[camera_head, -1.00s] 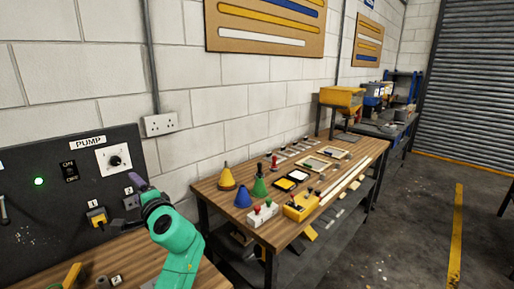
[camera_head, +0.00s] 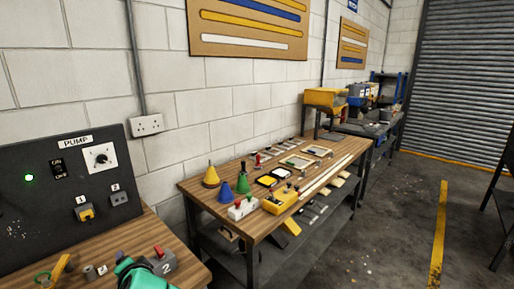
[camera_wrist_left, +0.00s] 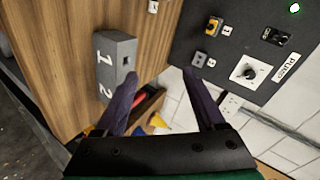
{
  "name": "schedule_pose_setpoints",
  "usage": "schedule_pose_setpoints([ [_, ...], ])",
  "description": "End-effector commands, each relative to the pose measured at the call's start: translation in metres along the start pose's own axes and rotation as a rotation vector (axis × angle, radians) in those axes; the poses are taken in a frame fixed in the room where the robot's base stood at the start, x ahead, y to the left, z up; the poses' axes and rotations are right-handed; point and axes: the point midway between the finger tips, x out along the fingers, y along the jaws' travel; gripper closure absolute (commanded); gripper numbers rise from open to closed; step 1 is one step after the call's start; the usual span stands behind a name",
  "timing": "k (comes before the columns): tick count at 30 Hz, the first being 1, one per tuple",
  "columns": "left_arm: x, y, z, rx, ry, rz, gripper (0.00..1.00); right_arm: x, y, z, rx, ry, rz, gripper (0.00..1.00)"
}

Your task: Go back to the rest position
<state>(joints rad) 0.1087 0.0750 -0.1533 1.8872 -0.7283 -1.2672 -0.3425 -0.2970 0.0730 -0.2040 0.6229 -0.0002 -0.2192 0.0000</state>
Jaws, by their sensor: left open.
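My left arm shows only as a green piece (camera_head: 132,276) at the bottom edge of the head view; its gripper is out of that view. In the left wrist view my left gripper (camera_wrist_left: 160,80) is open, its two dark purple fingers apart with nothing between them. A grey block marked 1 and 2 (camera_wrist_left: 116,62) lies on the wooden bench beyond the left finger, apart from it as far as I can tell. The black pump panel (camera_wrist_left: 225,85) is beyond the right finger. My right gripper is in neither view.
The pump panel (camera_head: 60,200) with a lit green lamp stands at the back of the near bench (camera_head: 135,240). A grey box with a red top (camera_head: 162,261) sits beside my arm. A second bench (camera_head: 330,172) holds cones and several small items. Floor at right is mostly clear.

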Motion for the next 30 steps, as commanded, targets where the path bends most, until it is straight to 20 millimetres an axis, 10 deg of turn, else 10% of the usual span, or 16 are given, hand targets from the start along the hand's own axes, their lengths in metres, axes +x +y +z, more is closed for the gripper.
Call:
schedule_pose_setpoints([
  [9, -0.042, 0.113, 0.084, -0.232, -0.092, 0.429, 0.28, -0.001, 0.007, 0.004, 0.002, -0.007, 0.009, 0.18],
  [21, -0.134, 0.193, 0.146, -0.4, -0.248, 0.849, 0.28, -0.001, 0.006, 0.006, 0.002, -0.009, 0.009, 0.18],
  [30, -0.089, 0.265, 0.163, -0.384, -0.283, 0.867, 0.28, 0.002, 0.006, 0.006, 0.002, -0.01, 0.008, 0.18],
])
